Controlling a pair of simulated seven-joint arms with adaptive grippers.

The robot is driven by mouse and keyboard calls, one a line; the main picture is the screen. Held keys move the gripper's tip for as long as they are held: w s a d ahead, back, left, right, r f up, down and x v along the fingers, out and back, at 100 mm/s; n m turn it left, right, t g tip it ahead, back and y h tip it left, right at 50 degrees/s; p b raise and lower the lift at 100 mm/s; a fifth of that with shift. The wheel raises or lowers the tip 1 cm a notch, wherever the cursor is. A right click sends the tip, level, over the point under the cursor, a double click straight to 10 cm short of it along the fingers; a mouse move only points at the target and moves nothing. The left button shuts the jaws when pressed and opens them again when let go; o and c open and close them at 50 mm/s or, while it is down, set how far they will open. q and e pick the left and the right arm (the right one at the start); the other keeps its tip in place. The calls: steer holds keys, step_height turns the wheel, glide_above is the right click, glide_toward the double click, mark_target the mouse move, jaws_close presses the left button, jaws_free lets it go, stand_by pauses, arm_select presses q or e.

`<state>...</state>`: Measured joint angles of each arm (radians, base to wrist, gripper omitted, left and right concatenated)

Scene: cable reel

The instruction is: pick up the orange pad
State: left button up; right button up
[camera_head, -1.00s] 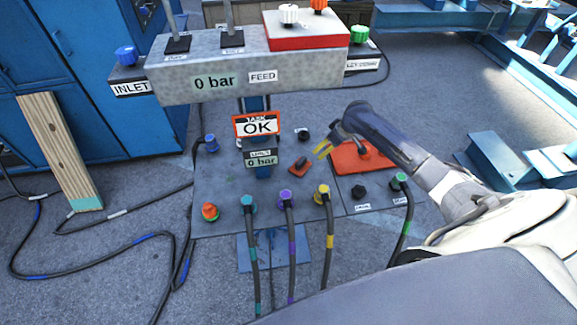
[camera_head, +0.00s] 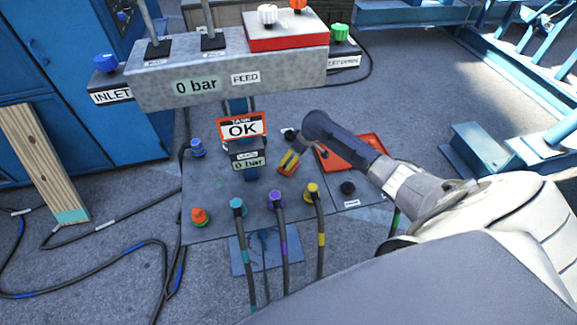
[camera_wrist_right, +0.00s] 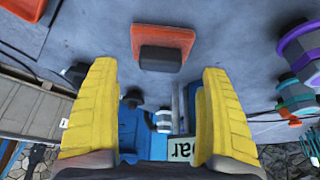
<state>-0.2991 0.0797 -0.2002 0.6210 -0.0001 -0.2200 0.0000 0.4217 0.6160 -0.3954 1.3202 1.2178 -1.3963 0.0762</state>
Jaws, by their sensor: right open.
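The orange pad (camera_wrist_right: 163,42) shows in the right wrist view as a flat orange-red square with a dark block (camera_wrist_right: 160,58) on it. It lies on the grey panel, ahead of the fingertips and between their lines. My right gripper (camera_wrist_right: 160,85) has two yellow fingers, wide apart and empty. In the head view my right gripper (camera_head: 291,158) is over the pad (camera_head: 287,170), which is partly hidden by the fingers. I cannot tell the exact gap between fingers and pad. My left gripper is not in view.
The grey panel (camera_head: 215,180) carries teal, purple and yellow connectors with cables in front. The display post with the OK sign (camera_head: 242,128) stands left of my right gripper. A red-orange tray (camera_head: 338,152) lies behind my right arm. The grey manifold (camera_head: 150,88) spans the back.

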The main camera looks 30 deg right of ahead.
mark_target(289, 160)
steer(key=shift+x, duration=2.3)
steer(key=c, duration=1.4)
steer(key=shift+r, duration=5)
steer(key=o, duration=0.6)
steer(key=shift+a, duration=0.1)
steer(key=c, duration=0.3)
